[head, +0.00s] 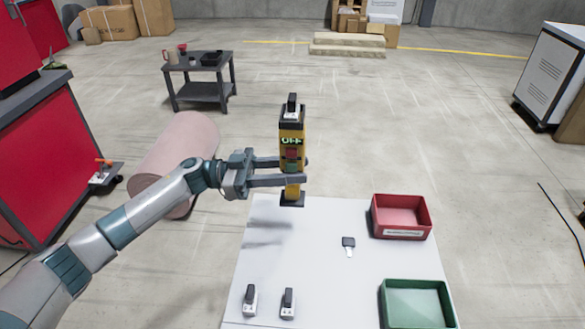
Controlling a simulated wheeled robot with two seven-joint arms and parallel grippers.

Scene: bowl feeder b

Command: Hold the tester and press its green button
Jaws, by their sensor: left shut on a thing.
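The tester (292,122) is a tall yellow and black device held upright over the far edge of the white table (320,270). Its small display reads OFF in green letters. I cannot make out a green button. A small dark module (292,103) sits on top of the tester. My left gripper (302,171) is shut on the tester, its fingers coming across it from the left. I cannot tell whether the tester's base touches the table. My right gripper is not in view.
A red bin (401,234) stands at the table's right, and a green bin (417,286) in front of it. A small dark module (348,242) lies near the red bin. Two more modules (250,301) (288,304) lie at the front left. The table's middle is clear.

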